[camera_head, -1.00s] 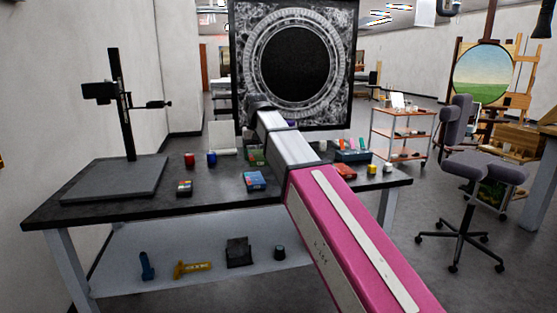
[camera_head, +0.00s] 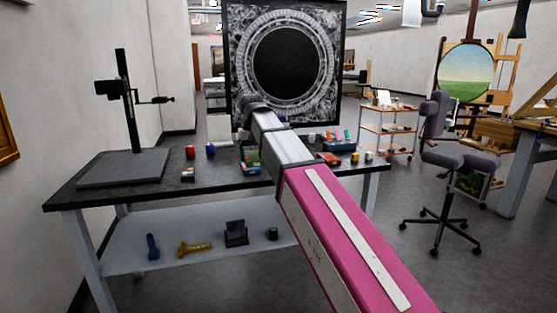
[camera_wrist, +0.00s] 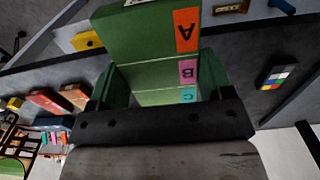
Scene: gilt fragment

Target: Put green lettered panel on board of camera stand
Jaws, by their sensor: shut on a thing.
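The green panel (camera_wrist: 150,40) fills the top middle of the wrist view, with coloured tabs lettered A, B and C along its right side. My gripper (camera_wrist: 164,80) is shut on it, with a finger at either side. The camera stand (camera_head: 127,105) is upright at the left end of the table, with a black column and side arms. Its flat grey board (camera_head: 122,169) is bare. My gripper is well to the right of it.
The dark table (camera_head: 215,190) holds a red pot (camera_head: 190,152), a blue pot (camera_head: 210,149), a small colour chart (camera_head: 187,173) and several boxes at right. A large framed ring picture (camera_head: 284,110) stands behind. Tools lie on the lower shelf (camera_head: 140,266). An office chair (camera_head: 450,157) stands at right.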

